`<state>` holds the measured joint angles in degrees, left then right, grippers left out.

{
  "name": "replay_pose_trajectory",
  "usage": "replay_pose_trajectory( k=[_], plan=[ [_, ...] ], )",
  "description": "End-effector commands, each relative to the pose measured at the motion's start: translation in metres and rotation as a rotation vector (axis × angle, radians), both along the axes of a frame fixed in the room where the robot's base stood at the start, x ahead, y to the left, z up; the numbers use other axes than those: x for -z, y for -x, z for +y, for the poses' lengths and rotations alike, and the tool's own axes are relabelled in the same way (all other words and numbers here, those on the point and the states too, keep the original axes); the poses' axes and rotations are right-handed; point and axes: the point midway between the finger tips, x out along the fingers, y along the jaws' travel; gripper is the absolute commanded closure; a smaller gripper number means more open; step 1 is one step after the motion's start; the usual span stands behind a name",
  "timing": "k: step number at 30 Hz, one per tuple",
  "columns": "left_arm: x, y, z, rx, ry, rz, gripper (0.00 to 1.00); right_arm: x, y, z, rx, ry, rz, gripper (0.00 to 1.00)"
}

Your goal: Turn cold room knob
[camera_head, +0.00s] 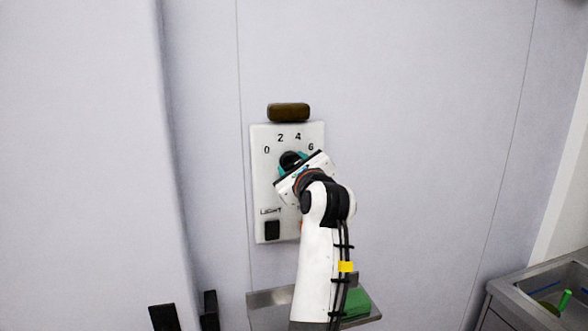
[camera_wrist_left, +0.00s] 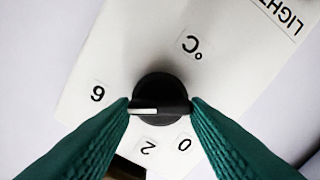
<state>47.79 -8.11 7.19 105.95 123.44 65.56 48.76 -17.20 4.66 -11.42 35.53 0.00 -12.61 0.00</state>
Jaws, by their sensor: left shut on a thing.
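The black round knob (camera_wrist_left: 160,90) sits on a white control panel (camera_wrist_left: 228,68) with the digits 0, 2 and 6 visible around it in the left wrist view. The knob's white mark points left there, between 6 and 2; the 4 is hidden behind a finger. In the head view the knob (camera_head: 289,159) is partly covered by my left gripper (camera_head: 293,164), and the wall panel (camera_head: 259,190) shows 0, 2, 4 and 6. My left gripper's green ribbed fingers (camera_wrist_left: 160,108) are shut on the knob's grip bar, one at each end. My right gripper is out of view.
A brown block-like fixture (camera_head: 289,112) is just above the panel. A black light switch (camera_head: 272,230) is at its lower left. A metal shelf (camera_head: 268,299) with a green item (camera_head: 356,303) is below. A steel sink (camera_head: 530,290) stands at right.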

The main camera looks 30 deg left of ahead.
Motion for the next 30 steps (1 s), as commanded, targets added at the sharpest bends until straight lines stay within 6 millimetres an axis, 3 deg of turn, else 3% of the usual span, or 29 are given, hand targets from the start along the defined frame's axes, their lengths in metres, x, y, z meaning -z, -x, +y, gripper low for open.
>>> replay_pose_trajectory(
  k=[20,21,24,30],
  plan=[
    [0.0014,-0.0007,-0.0003,0.0,-0.048,0.062,0.81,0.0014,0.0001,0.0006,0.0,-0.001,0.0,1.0],
    [0.0015,-0.0006,-0.0003,0.0,-0.048,0.062,0.55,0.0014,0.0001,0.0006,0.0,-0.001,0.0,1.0],
    [0.0013,-0.0006,-0.0002,0.0,-0.047,0.061,0.39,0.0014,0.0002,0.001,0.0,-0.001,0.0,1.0],
    [0.0005,-0.0004,-0.0002,0.0,-0.048,0.059,0.36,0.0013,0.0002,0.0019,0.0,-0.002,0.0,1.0]
  ],
)
